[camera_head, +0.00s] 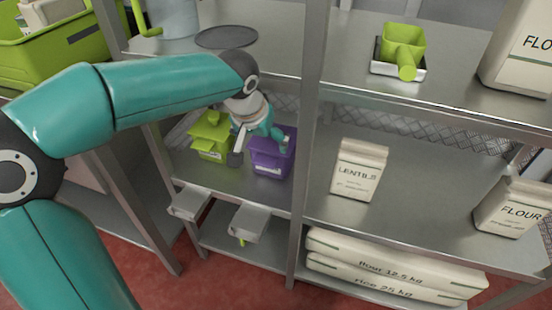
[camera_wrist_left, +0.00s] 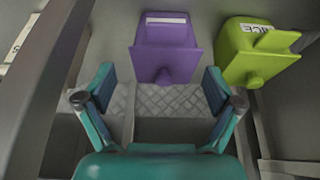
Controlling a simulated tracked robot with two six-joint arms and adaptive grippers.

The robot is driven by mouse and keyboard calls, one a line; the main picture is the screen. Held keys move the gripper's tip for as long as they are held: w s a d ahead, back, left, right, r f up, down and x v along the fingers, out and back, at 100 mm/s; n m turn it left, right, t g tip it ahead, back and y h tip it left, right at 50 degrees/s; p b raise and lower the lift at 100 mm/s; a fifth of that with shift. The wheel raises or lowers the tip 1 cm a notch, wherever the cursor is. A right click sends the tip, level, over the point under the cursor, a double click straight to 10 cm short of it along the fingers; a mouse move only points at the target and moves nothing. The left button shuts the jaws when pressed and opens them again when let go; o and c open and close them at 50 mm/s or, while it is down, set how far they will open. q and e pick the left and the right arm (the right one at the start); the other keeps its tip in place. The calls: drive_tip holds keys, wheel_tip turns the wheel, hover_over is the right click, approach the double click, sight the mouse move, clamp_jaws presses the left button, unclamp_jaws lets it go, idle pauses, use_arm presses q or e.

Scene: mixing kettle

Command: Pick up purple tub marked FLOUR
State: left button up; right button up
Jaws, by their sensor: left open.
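The purple tub (camera_head: 272,158) stands on the middle shelf, beside a lime green tub (camera_head: 210,140). Its pale label is too small to read in the head view. My left gripper (camera_head: 259,148) is open and empty, reaching in over the shelf at the purple tub, partly covering its upper left. In the left wrist view the purple tub (camera_wrist_left: 165,45) lies just beyond the open fingertips (camera_wrist_left: 158,88), roughly centred between them, with its knob towards the gripper. The green tub (camera_wrist_left: 258,52), with a label reading RICE, is to the right there. My right gripper is not in view.
A steel shelf post (camera_head: 312,120) stands close right of the purple tub. Right of it are a LENTILS bag (camera_head: 358,170) and a FLOUR bag (camera_head: 512,207). Large sacks (camera_head: 390,275) lie below. A green scoop-like container (camera_head: 403,47) sits on the shelf above.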

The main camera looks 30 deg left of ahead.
sight(264, 161)
use_arm(q)
drive_tip(key=x, duration=0.2)
drive_tip(key=b+x, duration=0.1)
drive_tip(key=x, duration=0.3)
drive_tip(key=shift+s+a, duration=0.25)
drive_tip(key=shift+a, duration=0.05)
drive_tip(key=b+x, duration=0.2)
drive_tip(key=x, duration=0.3)
drive_tip(key=shift+s+f+b, duration=0.2)
drive_tip(key=shift+s+b, duration=0.1)
drive_tip(key=shift+b, duration=0.1)
drive_tip(key=c, duration=1.4)
drive_tip(key=shift+r, duration=0.1)
drive_tip(key=shift+c, duration=1.1)
drive_tip(key=shift+r, duration=0.15)
